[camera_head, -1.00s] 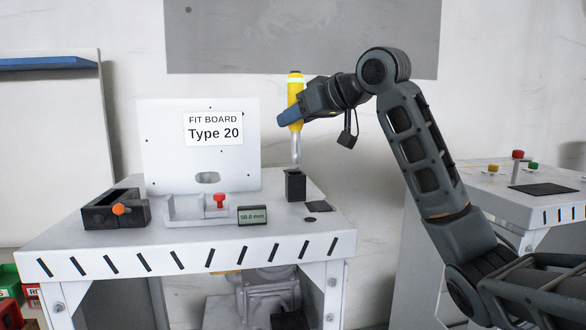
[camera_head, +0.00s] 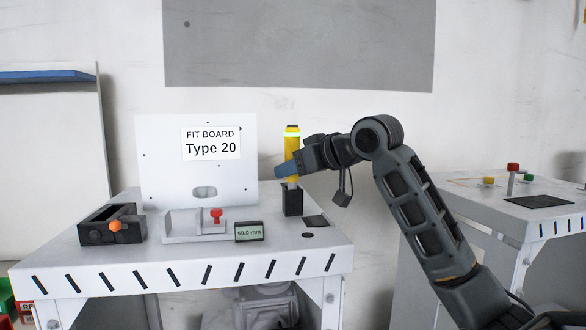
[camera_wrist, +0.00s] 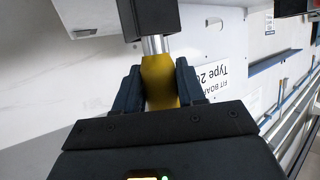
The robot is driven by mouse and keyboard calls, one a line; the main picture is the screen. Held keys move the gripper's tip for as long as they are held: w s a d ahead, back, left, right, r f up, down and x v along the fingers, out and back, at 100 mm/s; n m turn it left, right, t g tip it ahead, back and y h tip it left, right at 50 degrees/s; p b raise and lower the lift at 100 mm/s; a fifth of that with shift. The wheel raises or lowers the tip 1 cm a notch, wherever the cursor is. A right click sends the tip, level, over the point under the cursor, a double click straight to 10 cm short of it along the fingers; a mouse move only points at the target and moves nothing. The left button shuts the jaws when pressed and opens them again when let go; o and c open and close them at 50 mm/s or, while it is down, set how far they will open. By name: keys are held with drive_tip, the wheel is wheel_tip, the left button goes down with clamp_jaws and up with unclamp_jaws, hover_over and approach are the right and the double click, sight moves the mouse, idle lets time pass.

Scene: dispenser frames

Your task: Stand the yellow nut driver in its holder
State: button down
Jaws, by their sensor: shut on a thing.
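The yellow nut driver (camera_head: 292,142) stands upright with its yellow handle at the top. Its metal shank goes down into the black square holder (camera_head: 292,202) on the white table. Only a short length of shank shows above the holder's rim. My gripper (camera_head: 288,170) is shut on the lower part of the handle, just above the holder. In the wrist view the yellow handle (camera_wrist: 160,80) lies between the two blue fingers, with the shank entering the black holder (camera_wrist: 148,18). The shank's tip is hidden inside the holder.
A white fit board (camera_head: 160,165) stands behind the holder, left of it. A black open box (camera_head: 98,238) with an orange knob, a white fixture with a red knob (camera_head: 216,214) and a small display (camera_head: 249,232) sit to the left. A second table (camera_head: 490,215) stands at right.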

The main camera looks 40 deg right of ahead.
drive_tip(key=c, duration=0.7)
unclamp_jaws()
drive_tip(key=shift+o, duration=0.2)
drive_tip(key=shift+r, duration=0.25)
drive_tip(key=shift+s, duration=0.4)
drive_tip(key=b+v, duration=0.1)
drive_tip(key=v, duration=1)
drive_tip(key=shift+d+r, duration=0.1)
